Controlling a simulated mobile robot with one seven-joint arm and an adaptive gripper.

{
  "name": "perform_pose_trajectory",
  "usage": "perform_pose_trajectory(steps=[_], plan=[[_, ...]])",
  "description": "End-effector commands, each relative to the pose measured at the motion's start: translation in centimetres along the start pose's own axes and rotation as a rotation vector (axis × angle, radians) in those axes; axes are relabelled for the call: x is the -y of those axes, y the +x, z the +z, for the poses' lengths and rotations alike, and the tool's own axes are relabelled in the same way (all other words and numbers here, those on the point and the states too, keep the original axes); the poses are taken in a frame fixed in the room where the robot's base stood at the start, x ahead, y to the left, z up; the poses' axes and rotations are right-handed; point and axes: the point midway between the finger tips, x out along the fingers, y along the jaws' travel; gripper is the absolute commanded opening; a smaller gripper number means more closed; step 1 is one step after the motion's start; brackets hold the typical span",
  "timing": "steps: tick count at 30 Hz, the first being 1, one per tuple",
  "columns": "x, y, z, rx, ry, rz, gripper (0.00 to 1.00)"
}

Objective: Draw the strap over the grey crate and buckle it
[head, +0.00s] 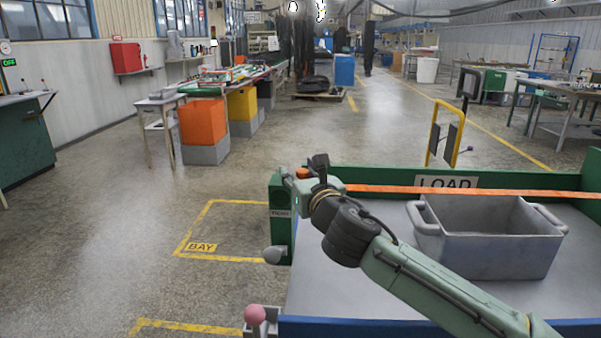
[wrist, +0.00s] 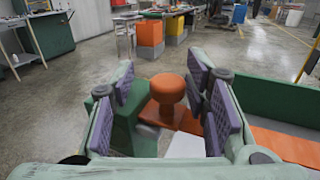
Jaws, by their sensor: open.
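The grey crate (head: 490,245) stands on the flat bed (head: 350,296) at the right, its two side handles showing. The orange strap (head: 450,190) runs straight along the far side of the bed, behind the crate, and out at the right edge. At its left end is an orange knob (head: 303,173), mushroom-shaped in the wrist view (wrist: 168,90). My gripper (head: 306,182) is at the bed's far left corner. Its purple-padded fingers stand open on both sides of the knob, with gaps showing. Part of the strap also shows in the wrist view (wrist: 285,145). I cannot make out a buckle.
A green post (head: 281,225) stands at the bed's left edge, below my gripper. A pink ball-topped knob (head: 255,314) and a grey knob (head: 274,255) are nearer. A yellow hoop (head: 446,118) stands beyond the bed.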

Motion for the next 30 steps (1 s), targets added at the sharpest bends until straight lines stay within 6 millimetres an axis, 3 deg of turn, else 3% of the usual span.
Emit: perform_pose_trajectory(steps=[11,24,30], plan=[[0.2,-1.1,0.0,0.0,-0.001,-0.004,0.43],[0.2,-9.7,0.0,0.0,-0.002,-0.005,0.43],[0.1,-11.7,0.0,-0.001,-0.001,-0.003,0.43]])
